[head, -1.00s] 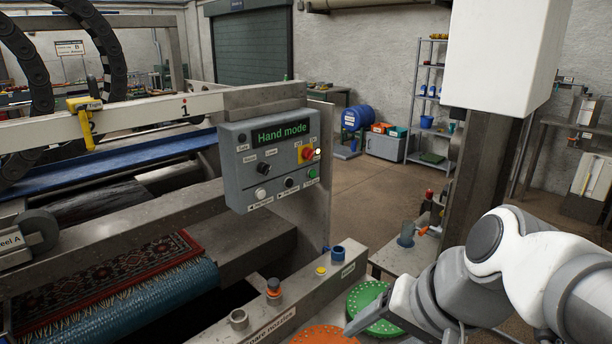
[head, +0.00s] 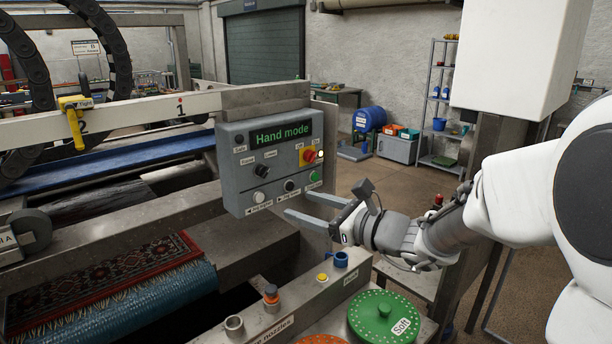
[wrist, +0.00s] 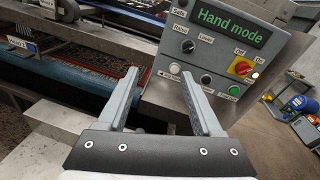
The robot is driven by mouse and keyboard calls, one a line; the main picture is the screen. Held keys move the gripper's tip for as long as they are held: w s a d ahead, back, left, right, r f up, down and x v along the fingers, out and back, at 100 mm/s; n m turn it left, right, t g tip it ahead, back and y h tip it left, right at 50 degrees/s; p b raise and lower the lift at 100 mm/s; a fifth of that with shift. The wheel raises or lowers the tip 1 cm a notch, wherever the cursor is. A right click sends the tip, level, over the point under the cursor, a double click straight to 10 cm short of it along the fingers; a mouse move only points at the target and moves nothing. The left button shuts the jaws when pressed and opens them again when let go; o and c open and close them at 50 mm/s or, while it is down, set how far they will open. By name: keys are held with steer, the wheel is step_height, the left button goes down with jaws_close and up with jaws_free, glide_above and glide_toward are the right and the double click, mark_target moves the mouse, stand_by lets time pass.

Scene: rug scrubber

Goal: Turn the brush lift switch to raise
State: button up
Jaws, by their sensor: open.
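The grey control box (head: 232,190) has a green-lit display (head: 281,134) reading "Hand mode". Below it a black rotary knob (head: 262,170) sits under two small labels that look like "Raise" and "Lower"; it also shows in the wrist view (wrist: 188,46). Which way its pointer faces is too small to tell. My gripper (head: 298,204) is open and empty, in front of the box's lower part. In the wrist view its two fingers (wrist: 160,73) point at the box, with the knob beyond and above the right fingertip. I see no contact.
A nozzle rail (head: 300,293) and green lid (head: 383,318) stand below. A rug (head: 110,279) lies left.

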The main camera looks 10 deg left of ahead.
mark_target(267, 174)
steer(key=w+a+m, duration=0.1)
steer(key=w+a, duration=0.2)
steer(key=w, duration=0.2)
steer(key=w+a+m+t+p, duration=0.1)
steer(key=w+a, duration=0.3)
steer(key=w, duration=0.1)
steer(key=w+a+f+m+t+p, duration=0.1)
steer(key=w+a+m, duration=0.1)
steer(key=w+a, duration=0.2)
steer(key=shift+w+a+h, duration=0.2)
steer(key=shift+w+h, duration=0.1)
steer(key=shift+w, duration=0.7)
jaws_close()
